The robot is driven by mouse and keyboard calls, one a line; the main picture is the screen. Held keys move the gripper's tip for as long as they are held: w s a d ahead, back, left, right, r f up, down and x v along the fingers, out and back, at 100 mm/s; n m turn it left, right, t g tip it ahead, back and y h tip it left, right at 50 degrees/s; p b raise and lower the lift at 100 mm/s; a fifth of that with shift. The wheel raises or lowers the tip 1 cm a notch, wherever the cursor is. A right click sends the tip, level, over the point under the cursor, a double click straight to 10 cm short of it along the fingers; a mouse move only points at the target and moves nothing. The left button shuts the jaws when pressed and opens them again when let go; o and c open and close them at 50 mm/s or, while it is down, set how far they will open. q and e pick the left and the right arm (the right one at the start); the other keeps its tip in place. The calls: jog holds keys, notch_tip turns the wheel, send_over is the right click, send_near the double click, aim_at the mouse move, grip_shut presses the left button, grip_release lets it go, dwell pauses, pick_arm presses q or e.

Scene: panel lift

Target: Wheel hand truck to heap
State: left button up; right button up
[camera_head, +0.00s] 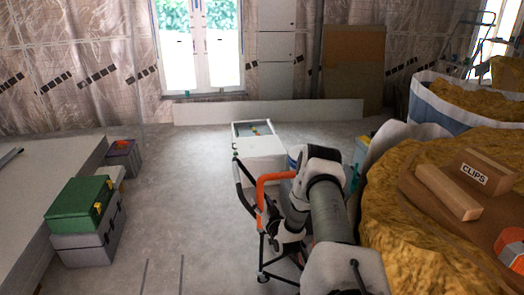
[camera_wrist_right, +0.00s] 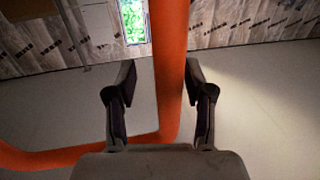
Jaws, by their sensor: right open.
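The hand truck, with an orange tube handle (camera_head: 272,177) and a dark frame, stands in the middle of the floor in the head view, partly hidden by my right arm. In the right wrist view its orange tube (camera_wrist_right: 170,70) runs upright between the two fingers and bends off to the left. My right gripper (camera_head: 267,213) is open at the handle. The fingers (camera_wrist_right: 160,92) stand on either side of the tube with gaps. A yellow-brown heap (camera_head: 405,235) fills the right side of the head view. My left gripper is not in view.
A white open-topped box (camera_head: 259,146) stands just beyond the handle. A green-lidded case (camera_head: 78,206) and a purple-grey case (camera_head: 122,157) line the left. A board on the heap bears a block marked CLIPS (camera_head: 487,172). Floor (camera_head: 185,195) is clear left of centre.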

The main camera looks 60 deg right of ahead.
jog(key=v, duration=0.7)
jog(key=shift+s+a, duration=0.15)
dwell(0.3)
